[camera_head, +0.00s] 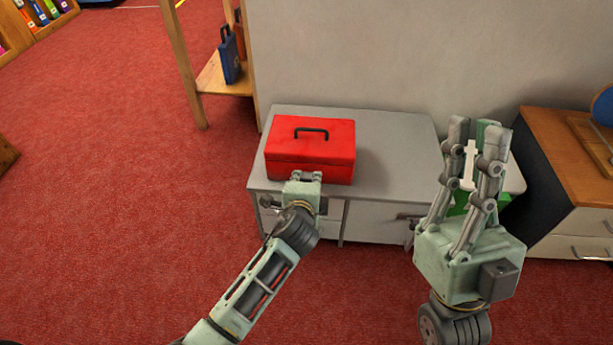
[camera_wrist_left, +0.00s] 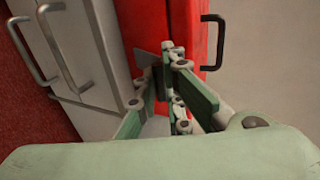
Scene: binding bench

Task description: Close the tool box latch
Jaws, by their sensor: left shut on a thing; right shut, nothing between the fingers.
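The red tool box (camera_head: 330,150) stands with its lid down on the grey cabinet, its black handle (camera_head: 311,131) on top. Its red side and handle also show in the left wrist view (camera_wrist_left: 180,25). My left gripper (camera_head: 306,177) is at the front face of the box, low and near its middle. In the left wrist view its fingers (camera_wrist_left: 170,55) are together against the red face, closed at the latch, which they mostly hide. I cannot tell the latch's position. My right gripper (camera_head: 477,135) is shut and empty, raised at the right, apart from the box.
The grey cabinet (camera_head: 390,135) has free top to the right of the box. Its front has handles, one of them close to my left gripper (camera_wrist_left: 30,50). A green thing is partly hidden behind my right gripper. A wooden-topped drawer unit (camera_head: 560,165) stands at the right, and a wall behind.

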